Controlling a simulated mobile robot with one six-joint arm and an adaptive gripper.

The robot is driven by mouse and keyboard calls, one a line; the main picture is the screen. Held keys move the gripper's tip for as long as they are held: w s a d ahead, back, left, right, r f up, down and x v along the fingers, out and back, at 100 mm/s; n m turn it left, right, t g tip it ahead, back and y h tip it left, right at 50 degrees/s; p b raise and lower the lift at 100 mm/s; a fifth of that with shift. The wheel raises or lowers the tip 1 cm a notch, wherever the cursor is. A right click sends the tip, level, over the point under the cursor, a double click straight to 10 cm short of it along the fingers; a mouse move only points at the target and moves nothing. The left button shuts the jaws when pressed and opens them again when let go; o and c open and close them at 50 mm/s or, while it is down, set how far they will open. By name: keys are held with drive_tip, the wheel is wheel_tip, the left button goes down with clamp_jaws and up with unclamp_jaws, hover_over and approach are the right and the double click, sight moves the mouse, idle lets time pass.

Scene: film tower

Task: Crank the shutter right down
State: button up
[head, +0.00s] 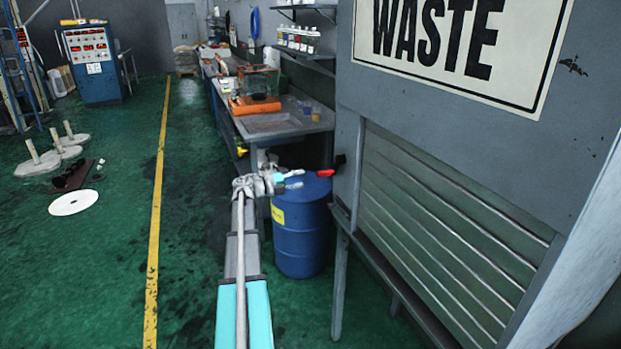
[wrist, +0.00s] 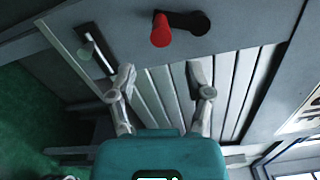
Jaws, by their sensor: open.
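The slatted grey shutter (head: 445,215) fills the front of the cabinet under the WASTE sign; I cannot tell where its lower edge is. The crank has a red handle (head: 325,173) on a black arm (head: 340,161) at the cabinet's left side. In the wrist view the red handle (wrist: 161,31) and black crank arm (wrist: 189,22) lie just beyond my fingertips. My gripper (head: 293,180) is open and empty, left of the red handle and apart from it. The wrist view shows its fingers (wrist: 163,75) spread, with slats behind them.
A blue drum (head: 300,235) stands below my gripper, beside the cabinet leg (head: 340,285). A workbench (head: 270,124) with an orange device (head: 254,104) runs behind. A dark slot with a pale piece (wrist: 92,52) shows in the wrist view. The green floor at left is mostly open.

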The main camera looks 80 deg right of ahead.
drive_tip(key=shift+v, duration=1.15)
